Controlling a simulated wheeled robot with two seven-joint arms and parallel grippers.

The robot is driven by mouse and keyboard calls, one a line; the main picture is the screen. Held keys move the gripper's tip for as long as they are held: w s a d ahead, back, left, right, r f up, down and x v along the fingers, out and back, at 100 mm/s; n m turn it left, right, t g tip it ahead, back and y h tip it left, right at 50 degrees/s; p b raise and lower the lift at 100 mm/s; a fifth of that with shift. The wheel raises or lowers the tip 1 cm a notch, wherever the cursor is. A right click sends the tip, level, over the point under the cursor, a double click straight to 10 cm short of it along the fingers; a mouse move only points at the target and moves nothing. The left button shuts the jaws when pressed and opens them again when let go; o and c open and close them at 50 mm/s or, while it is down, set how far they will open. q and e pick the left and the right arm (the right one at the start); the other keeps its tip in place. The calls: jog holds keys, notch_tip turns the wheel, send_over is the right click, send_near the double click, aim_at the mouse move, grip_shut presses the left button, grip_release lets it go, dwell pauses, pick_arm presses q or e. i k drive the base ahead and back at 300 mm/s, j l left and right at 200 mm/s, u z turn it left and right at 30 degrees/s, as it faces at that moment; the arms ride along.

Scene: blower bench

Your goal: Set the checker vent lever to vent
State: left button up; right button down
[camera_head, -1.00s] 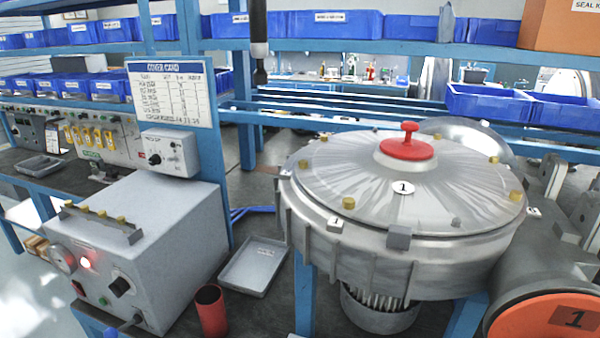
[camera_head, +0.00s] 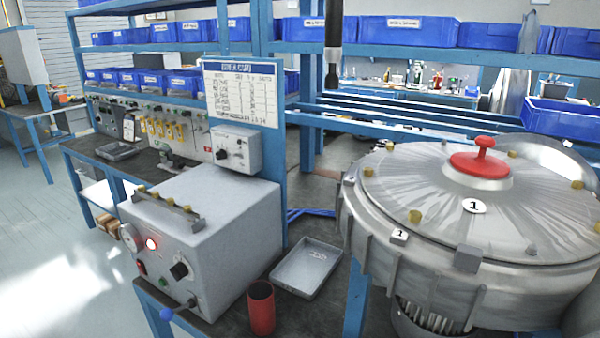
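The checker looks to be the grey box (camera_head: 215,225) on the bench at left of centre. Its front face carries a round gauge (camera_head: 131,238), a lit red lamp (camera_head: 151,243), a black knob (camera_head: 180,270) and a red switch (camera_head: 141,267). A blue ball-ended lever (camera_head: 167,314) sticks out low at the front, pointing down and left from a small fitting (camera_head: 191,302). Its markings are too small to read. Neither of my grippers is in view.
A red cup (camera_head: 261,308) and a grey tray (camera_head: 307,268) stand right of the box. A large round metal housing (camera_head: 470,215) with a red-knobbed lid fills the right. A dark tool (camera_head: 333,45) hangs above. Open floor (camera_head: 60,270) lies to the left.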

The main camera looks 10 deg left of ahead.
aim_at(166, 314)
jog(key=u, duration=1.35)
